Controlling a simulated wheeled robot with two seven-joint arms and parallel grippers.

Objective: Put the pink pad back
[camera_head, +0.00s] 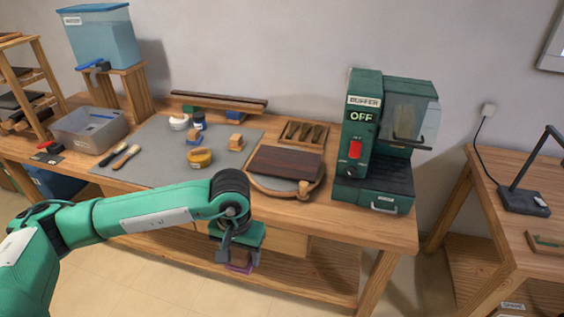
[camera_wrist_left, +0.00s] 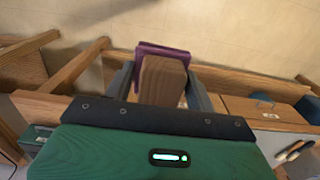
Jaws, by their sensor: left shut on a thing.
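The pink pad looks purple-pink and sits on the end of a wooden block; in the head view only a small purple edge of the pad (camera_head: 239,269) shows below my left gripper (camera_head: 238,256). In the left wrist view the pad (camera_wrist_left: 146,52) lies behind the wooden block (camera_wrist_left: 162,80), and the left gripper (camera_wrist_left: 163,88) is shut on this block. The gripper hangs in front of the workbench's front edge, below the top. Two similar wooden blocks, one with a blue pad (camera_head: 194,139) and one with a tan pad (camera_head: 235,142), stand on the grey mat (camera_head: 150,165).
The mat also holds a yellow-lidded jar (camera_head: 200,158), small white and dark jars and brushes (camera_head: 125,157). A round board with a dark wooden slab (camera_head: 285,163) lies right of it, beside a slotted wooden tray (camera_head: 303,134). The green buffer machine (camera_head: 361,145) stands at the bench's right end.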

